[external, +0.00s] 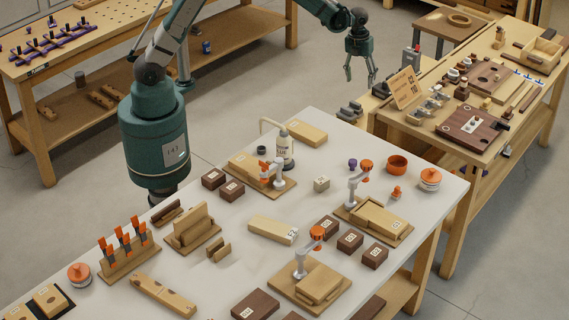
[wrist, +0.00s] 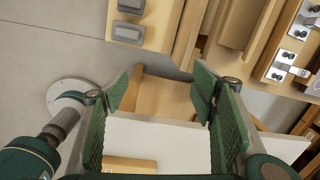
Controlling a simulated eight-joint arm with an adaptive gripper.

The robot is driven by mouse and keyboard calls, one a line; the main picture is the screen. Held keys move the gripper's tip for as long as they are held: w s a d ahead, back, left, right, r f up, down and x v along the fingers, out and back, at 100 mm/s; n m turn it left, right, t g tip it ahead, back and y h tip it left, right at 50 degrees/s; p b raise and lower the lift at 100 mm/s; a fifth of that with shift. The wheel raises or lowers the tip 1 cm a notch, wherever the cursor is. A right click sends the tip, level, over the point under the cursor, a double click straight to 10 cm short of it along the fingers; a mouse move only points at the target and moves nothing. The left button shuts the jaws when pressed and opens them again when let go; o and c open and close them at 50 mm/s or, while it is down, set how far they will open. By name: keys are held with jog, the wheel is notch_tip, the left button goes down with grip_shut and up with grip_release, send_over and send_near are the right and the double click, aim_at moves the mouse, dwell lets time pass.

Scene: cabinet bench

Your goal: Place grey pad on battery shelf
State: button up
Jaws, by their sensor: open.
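Two dark grey pads lie near the left corner of the right-hand bench in the external view, one grey pad (external: 350,108) beside the other. In the wrist view the grey pads, one of them here (wrist: 128,33), lie on a light wooden surface at the top, beyond my fingertips. I cannot tell which surface is the battery shelf.
A wooden sign (external: 404,88) and metal clamps stand near the pads on the right bench (external: 408,122). A gap separates the two benches in the wrist view.

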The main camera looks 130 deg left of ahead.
jog(key=w+d+r+n+t, duration=0.1)
jog(key=w+d+r+n, duration=0.1)
jog(key=d+r, duration=0.75)
jog(key=w+d+r+n+t+y, duration=0.1)
jog(key=w+d+r+n, duration=0.25)
jog(key=d, duration=1.15)
jog(key=w+d+r+n+t, duration=0.1)
jog(key=w+d+r, duration=0.1)
jog(key=d+r, duration=0.8)
jog(key=s+d+n+t, duration=0.1)
jog(key=s+d+n, duration=0.2)
jog(key=d, duration=0.9)
jog(key=s+d+f+n+t+h, duration=0.1)
jog(key=s+d+n, duration=0.2)
jog(key=s+d, duration=0.6)
jog(key=s+d+n+t, duration=0.1)
jog(key=s+d+n, duration=0.2)
jog(key=d, duration=1.2)
jog(key=s, duration=0.3)
jog(key=shift+d+f+t+h, duration=0.3)
jog(key=shift+h, duration=0.1)
